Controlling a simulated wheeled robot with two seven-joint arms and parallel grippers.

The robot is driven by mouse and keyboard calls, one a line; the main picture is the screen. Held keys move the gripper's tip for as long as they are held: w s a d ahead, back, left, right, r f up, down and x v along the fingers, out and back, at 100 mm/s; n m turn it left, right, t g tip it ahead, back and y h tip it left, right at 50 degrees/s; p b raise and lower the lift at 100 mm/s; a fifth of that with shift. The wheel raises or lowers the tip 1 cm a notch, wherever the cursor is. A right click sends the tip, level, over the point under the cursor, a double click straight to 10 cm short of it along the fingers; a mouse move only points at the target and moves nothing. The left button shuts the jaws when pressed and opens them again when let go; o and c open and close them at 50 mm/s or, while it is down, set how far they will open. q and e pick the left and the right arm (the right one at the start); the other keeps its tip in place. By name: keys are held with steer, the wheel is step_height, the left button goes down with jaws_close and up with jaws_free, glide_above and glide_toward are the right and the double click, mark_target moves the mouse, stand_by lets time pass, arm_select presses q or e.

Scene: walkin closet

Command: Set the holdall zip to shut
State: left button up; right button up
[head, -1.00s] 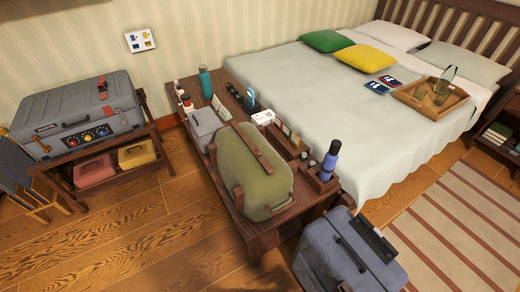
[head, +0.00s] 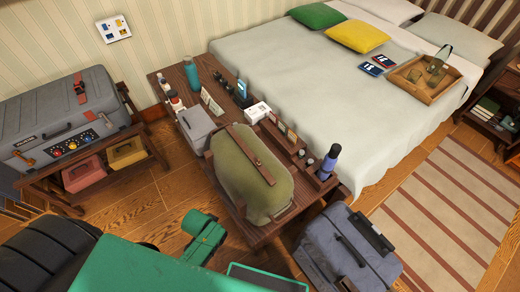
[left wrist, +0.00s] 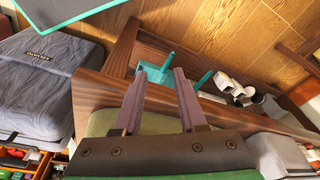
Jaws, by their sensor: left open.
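The olive-green holdall (head: 240,185) stands upright on the dark wooden bench (head: 255,236). A brown strip (head: 255,160) runs along its top; I cannot make out the zip or whether it is open or shut. My left arm comes in at the bottom left in the head view, its green end part low in front of the holdall's left side, apart from it. In the left wrist view my left gripper (left wrist: 160,78) is open, with nothing between its two fingers. Its dark palm hides part of the view. My right gripper is not in view.
A blue-grey case (head: 345,250) stands right of the bench. Bottles, a grey box (head: 197,125) and a blue bottle (head: 329,162) crowd the bench around the holdall. The bed (head: 320,100) lies behind. A grey suitcase (head: 60,115) rests on a rack at left.

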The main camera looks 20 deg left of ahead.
arm_select(q)
steer(key=w+d+r+t+p, duration=0.1)
steer(key=w+r+p, duration=0.15)
steer(key=r, duration=0.75)
steer(key=w+r+p, duration=0.2)
steer(key=w+r, duration=0.1)
steer(key=r, duration=0.6)
step_height(320, 180, up, 16)
steer(key=r+m+h+p, duration=0.1)
steer(key=m+h+p, duration=0.2)
steer(key=m, duration=0.5)
glide_above(257, 164)
steer(key=s+a, duration=0.3)
steer(key=a, duration=0.1)
steer(key=x, duration=0.9)
steer(key=s+x, duration=0.1)
steer(key=x, duration=0.4)
steer(key=shift+w+d+f, duration=0.1)
steer(key=shift+d+f, duration=0.05)
steer(key=shift+f, duration=0.25)
jaws_close()
